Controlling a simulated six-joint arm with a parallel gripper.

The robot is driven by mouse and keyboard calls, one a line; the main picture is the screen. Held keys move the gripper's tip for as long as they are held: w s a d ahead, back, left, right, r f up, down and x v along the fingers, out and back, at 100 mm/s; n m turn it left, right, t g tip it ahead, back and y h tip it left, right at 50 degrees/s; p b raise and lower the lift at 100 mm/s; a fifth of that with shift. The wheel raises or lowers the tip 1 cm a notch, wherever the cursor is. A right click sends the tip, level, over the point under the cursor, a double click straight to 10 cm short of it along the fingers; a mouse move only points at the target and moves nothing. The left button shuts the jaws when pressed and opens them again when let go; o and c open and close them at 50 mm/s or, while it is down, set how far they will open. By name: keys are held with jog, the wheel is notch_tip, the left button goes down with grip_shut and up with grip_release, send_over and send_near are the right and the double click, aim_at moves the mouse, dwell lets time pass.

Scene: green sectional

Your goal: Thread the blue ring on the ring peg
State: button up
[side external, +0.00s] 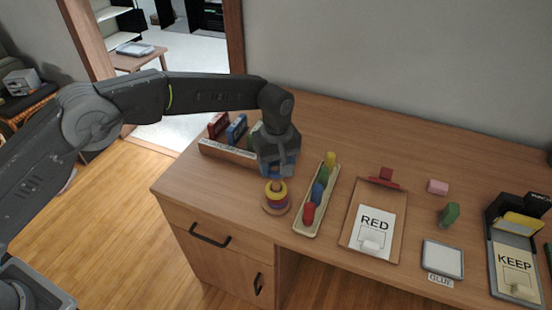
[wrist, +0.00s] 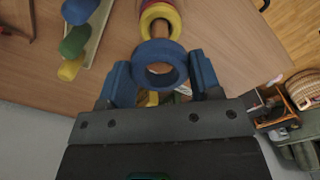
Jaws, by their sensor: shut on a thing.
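My gripper (side external: 277,168) points down above the ring peg (side external: 277,185). In the wrist view, its blue fingers (wrist: 161,62) are shut on the blue ring (wrist: 160,46), one finger on each side of it. The ring's hole faces the wrist camera. The ring peg carries a yellow ring (wrist: 162,14) and rings of red and purple tones below it. In the wrist view the stack lies just beyond the blue ring. The blue ring is hard to tell from the fingers in the side view, and whether the peg's tip is inside its hole is unclear.
A tray (side external: 306,229) of several coloured pegs stands close right of the ring peg. A wooden rack (side external: 228,152) with coloured upright pieces is behind left. A clipboard marked RED (side external: 355,250) lies further right. The desk's front edge is near the ring peg.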

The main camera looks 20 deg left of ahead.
aim_at(276, 181)
jog(key=shift+f, duration=3)
jog(key=o, duration=1)
notch_tip(276, 181, up, 14)
jog(key=shift+f, duration=0.1)
